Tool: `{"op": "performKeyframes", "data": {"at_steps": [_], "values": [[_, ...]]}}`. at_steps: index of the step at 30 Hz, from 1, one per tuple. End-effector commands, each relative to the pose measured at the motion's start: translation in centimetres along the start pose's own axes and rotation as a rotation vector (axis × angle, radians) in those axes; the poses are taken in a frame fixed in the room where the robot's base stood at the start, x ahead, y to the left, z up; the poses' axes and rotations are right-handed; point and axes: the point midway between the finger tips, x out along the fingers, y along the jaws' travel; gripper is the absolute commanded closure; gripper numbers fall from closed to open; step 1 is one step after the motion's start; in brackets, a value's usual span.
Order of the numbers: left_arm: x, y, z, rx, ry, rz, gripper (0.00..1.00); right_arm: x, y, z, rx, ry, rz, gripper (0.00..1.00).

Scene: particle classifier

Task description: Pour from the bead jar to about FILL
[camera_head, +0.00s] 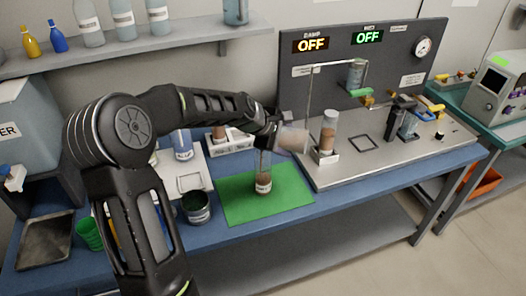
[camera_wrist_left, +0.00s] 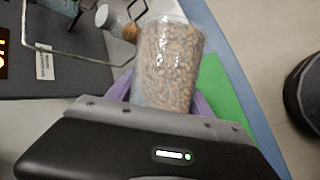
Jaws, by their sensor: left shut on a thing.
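My left gripper (camera_head: 276,133) is shut on the bead jar (camera_head: 293,139), a clear jar tipped well over to the right above the green mat's far right edge. In the left wrist view the jar (camera_wrist_left: 170,60) shows many tan-brown beads, with purple finger pads (camera_wrist_left: 203,104) at its sides. A tall clear vessel (camera_head: 263,183) with a white label stands upright on the green mat (camera_head: 235,205), below the gripper. Brown material lies in its lower part. Its top is close to the gripper, and a FILL mark is too small to make out. My right gripper is not in view.
A grey rig (camera_head: 440,165) with a wire frame, a brown-filled cylinder (camera_head: 328,133) and an OFF panel (camera_head: 385,50) stands at right. A dark cup (camera_head: 196,208) sits left of the mat. A white rack (camera_head: 228,143) is behind it.

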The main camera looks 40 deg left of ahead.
Motion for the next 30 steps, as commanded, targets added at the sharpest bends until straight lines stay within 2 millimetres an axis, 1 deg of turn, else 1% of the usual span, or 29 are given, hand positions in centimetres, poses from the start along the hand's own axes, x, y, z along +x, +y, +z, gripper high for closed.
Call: {"op": "performKeyframes", "data": {"at_steps": [30], "values": [[-0.23,0.19,-0.06,-0.025,-0.033,0.011,0.97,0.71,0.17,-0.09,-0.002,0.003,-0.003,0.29]]}}
